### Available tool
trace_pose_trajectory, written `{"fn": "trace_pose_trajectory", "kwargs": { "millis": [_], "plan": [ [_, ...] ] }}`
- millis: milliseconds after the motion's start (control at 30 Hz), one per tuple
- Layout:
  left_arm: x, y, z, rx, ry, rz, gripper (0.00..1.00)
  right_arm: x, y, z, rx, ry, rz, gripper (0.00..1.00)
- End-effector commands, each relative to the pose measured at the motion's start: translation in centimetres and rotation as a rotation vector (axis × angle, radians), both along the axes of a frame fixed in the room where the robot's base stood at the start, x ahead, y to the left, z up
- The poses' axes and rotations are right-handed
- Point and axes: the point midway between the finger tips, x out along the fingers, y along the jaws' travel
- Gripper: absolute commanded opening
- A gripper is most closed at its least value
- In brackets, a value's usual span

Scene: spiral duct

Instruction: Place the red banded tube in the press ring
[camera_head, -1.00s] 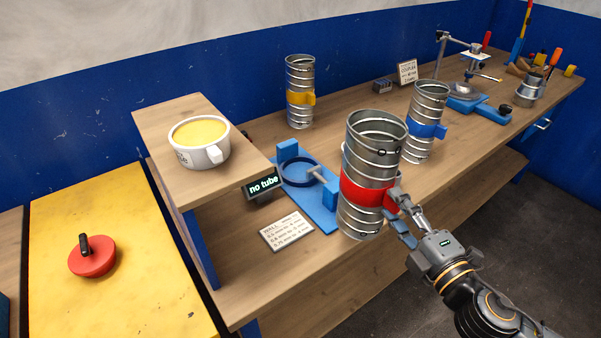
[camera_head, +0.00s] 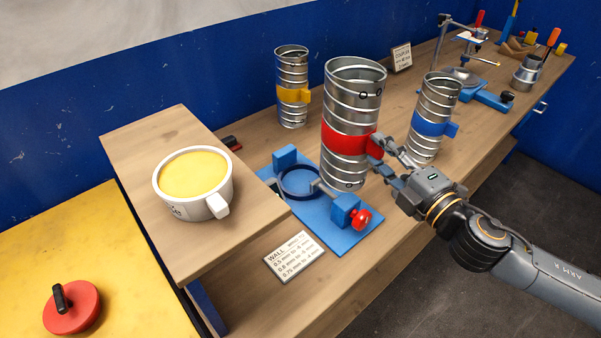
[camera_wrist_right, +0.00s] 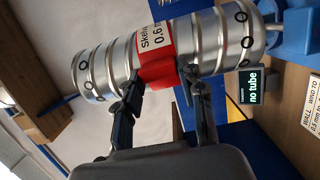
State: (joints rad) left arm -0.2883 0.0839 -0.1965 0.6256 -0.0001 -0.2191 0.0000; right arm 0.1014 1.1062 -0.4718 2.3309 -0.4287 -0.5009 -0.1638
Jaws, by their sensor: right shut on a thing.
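The red banded tube (camera_head: 351,112) is a ribbed metal cylinder with a red band around its middle. My right gripper (camera_head: 382,157) is shut on the band's tab from the right side and holds the tube roughly upright. In the right wrist view the tube (camera_wrist_right: 215,45) lies across the picture with the gripper (camera_wrist_right: 163,88) on its red band. The press ring (camera_head: 281,184) is a dark blue ring on a blue base plate (camera_head: 322,222), to the left of the tube's lower end. The tube appears to be off the bench, beside the ring and not in it. My left gripper is not in view.
A blue banded tube (camera_head: 434,112) and a yellow banded tube (camera_head: 292,85) stand on the bench. A cup (camera_head: 194,185) sits on a raised shelf at left. A display reading "no tube" (camera_wrist_right: 254,88) shows in the wrist view. A wall sign (camera_head: 294,256) lies in front.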

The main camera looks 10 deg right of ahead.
Motion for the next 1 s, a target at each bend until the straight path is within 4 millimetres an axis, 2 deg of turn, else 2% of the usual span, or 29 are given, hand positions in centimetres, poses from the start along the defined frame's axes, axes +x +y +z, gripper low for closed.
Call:
{"fn": "trace_pose_trajectory", "kwargs": {
  "millis": [133, 367, 600, 867, 1000],
  "plan": [
    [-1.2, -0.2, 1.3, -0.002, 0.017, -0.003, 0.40, 1.8, 1.4, -0.2, 0.007, -0.006, 0.002, 0.00],
    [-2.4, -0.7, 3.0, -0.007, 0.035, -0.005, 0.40, 6.3, 4.8, -2.8, 0.007, -0.004, 0.001, 0.00],
    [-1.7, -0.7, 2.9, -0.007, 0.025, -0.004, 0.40, 9.5, 7.2, -7.4, 0.004, -0.001, 0.001, 0.00],
    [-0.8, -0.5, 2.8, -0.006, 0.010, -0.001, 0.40, 10.8, 8.0, -9.3, 0.001, -0.004, 0.001, 0.00],
    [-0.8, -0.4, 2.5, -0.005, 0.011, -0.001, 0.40, 11.0, 8.3, -11.4, 0.003, 0.002, 0.001, 0.00]
  ]
}}
